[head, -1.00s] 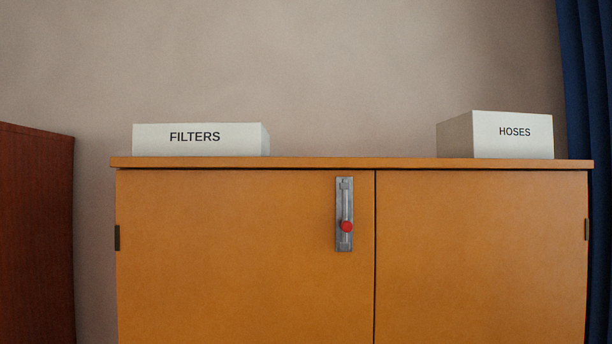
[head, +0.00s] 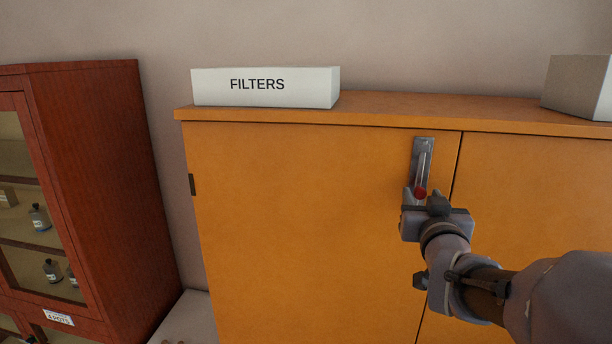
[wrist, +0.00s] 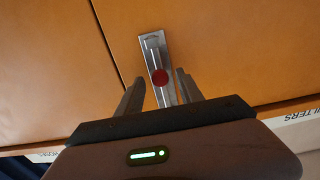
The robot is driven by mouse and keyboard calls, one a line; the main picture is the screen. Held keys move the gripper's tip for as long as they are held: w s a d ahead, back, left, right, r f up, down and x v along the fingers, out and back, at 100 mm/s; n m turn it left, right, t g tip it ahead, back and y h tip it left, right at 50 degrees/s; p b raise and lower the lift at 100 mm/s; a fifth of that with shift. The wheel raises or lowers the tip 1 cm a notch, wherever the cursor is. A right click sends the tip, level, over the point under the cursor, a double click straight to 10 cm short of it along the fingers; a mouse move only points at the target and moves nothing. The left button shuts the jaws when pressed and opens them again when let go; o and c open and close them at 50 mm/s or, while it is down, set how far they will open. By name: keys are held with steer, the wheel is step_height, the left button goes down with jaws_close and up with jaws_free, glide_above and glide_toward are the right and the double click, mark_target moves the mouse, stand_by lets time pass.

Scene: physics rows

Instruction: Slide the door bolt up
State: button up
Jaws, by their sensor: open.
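The door bolt is a grey metal plate (head: 423,150) with a slim rod and a red knob (head: 420,193), mounted upright on the left door of the orange cabinet near the door gap. The knob sits low on the plate. My gripper (head: 420,194) is in front of the bolt's lower end and hides part of it. In the wrist view the red knob (wrist: 159,77) shows between and just beyond the two open fingers (wrist: 160,88), and the plate (wrist: 152,42) runs on past it. I cannot tell whether a finger touches the knob.
A white FILTERS box (head: 265,88) and another pale box (head: 578,88) stand on the cabinet top (head: 400,106). A red-brown glass-fronted cabinet (head: 100,180) stands at the left. The left door's face (head: 300,220) is otherwise clear.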

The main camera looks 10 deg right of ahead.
steer(key=shift+x, duration=1.4)
steer(key=shift+s+r, duration=0.1)
steer(key=shift+s, duration=0.05)
jaws_close()
